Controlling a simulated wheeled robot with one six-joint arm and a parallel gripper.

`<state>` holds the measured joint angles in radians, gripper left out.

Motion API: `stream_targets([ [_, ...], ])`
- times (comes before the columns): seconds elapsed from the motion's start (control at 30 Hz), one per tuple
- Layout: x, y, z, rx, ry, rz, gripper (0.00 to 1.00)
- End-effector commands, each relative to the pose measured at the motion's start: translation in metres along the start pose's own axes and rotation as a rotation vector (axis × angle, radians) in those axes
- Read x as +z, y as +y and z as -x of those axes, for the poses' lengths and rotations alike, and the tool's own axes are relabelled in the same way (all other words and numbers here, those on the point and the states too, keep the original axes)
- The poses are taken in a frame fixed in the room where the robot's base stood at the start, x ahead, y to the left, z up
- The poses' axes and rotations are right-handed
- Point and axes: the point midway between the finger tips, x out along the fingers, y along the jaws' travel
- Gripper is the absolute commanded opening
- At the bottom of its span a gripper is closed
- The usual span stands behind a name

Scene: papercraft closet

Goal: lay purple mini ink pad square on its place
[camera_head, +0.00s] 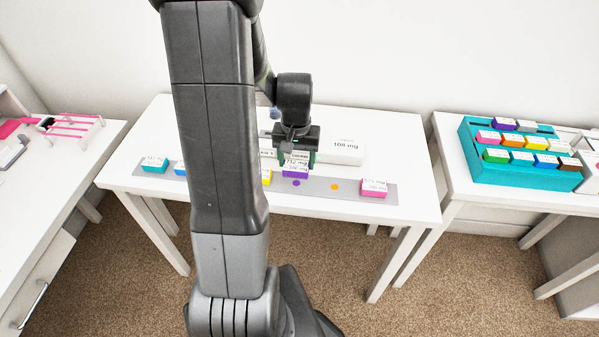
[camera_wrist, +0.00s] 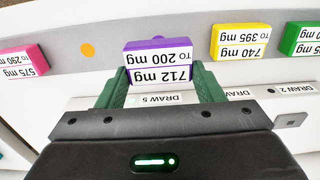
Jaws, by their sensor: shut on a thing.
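The purple mini ink pad (camera_head: 295,172) has a white label reading "712 mg to 200 mg". My gripper (camera_head: 298,158) is shut on it. In the wrist view the purple ink pad (camera_wrist: 158,44) sits between the green fingers of my gripper (camera_wrist: 160,84). A purple dot (camera_head: 296,183) on the grey strip (camera_head: 316,189) shows just in front of the pad in the head view. In the wrist view a bit of purple shows at the pad's far edge. I cannot tell whether the pad touches the strip.
A yellow pad (camera_wrist: 240,41) and a green pad (camera_wrist: 304,38) lie to one side on the strip. An orange dot (camera_head: 335,187) and a pink pad (camera_head: 373,188) lie to the other. A white scale (camera_head: 344,150) stands behind. A teal rack (camera_head: 522,178) holds several pads.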

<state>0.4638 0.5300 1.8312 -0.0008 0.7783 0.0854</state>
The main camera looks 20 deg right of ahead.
Motion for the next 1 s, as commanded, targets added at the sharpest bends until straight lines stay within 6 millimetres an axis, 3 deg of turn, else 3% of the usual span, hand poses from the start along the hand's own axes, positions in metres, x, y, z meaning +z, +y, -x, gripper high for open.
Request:
stream_targets([
  [0.33,0.001,0.0,-0.038,0.0,-0.002,0.0,0.38],
  [0.77,0.0,0.0,-0.045,0.0,0.0,0.0,0.38],
  [0.8,0.0,0.0,-0.044,0.0,0.0,0.0,0.67],
  [0.9,0.0,0.0,-0.044,0.0,0.0,0.0,0.83],
  [1.0,0.0,0.0,-0.044,0.0,0.0,0.0,0.83],
])
